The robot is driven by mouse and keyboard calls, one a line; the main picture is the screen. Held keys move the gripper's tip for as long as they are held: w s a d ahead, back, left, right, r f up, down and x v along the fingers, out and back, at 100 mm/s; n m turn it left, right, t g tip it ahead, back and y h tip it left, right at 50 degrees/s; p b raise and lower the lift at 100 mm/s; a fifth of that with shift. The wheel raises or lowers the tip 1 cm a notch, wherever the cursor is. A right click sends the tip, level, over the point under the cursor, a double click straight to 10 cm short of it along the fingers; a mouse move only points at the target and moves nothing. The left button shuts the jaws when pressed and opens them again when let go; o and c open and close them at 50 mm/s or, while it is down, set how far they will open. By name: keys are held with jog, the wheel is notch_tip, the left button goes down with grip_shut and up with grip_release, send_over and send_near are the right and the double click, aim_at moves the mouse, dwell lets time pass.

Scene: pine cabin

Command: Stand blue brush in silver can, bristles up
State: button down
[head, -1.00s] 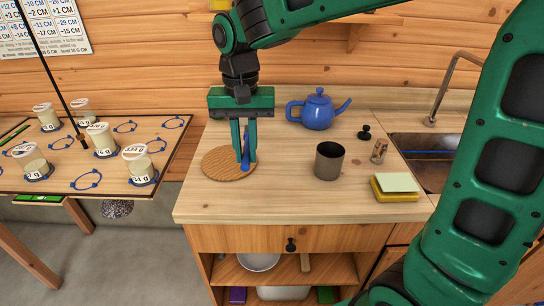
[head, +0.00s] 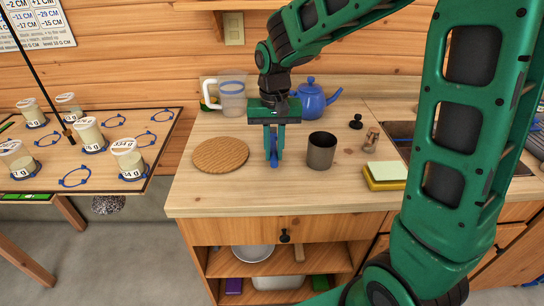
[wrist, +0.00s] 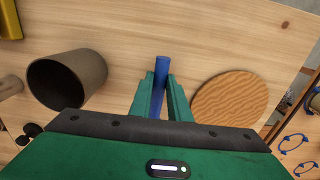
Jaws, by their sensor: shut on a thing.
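My gripper (head: 274,158) is shut on the blue brush (head: 274,162), which hangs between the fingertips. In the wrist view the brush (wrist: 161,72) shows as a blue shaft between my two green fingers (wrist: 160,92); its bristles cannot be made out. The can (head: 321,151), dark grey-silver and open at the top, stands upright on the counter just right of my gripper. It also shows at the left in the wrist view (wrist: 68,80). The brush is beside the can, apart from it.
A round wooden board (head: 220,155) lies left of my gripper. A blue teapot (head: 316,100) and a clear jug (head: 232,97) stand behind. A yellow sponge stack (head: 385,176), a small cork-like item (head: 371,139) and a black knob (head: 356,122) are at the right. The counter's front is clear.

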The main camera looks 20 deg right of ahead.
jog(key=shift+f, duration=1.15)
jog(key=c, duration=1.7)
grip_release()
jog(key=shift+f, duration=0.1)
jog(key=shift+o, duration=0.2)
notch_tip(320, 180, up, 12)
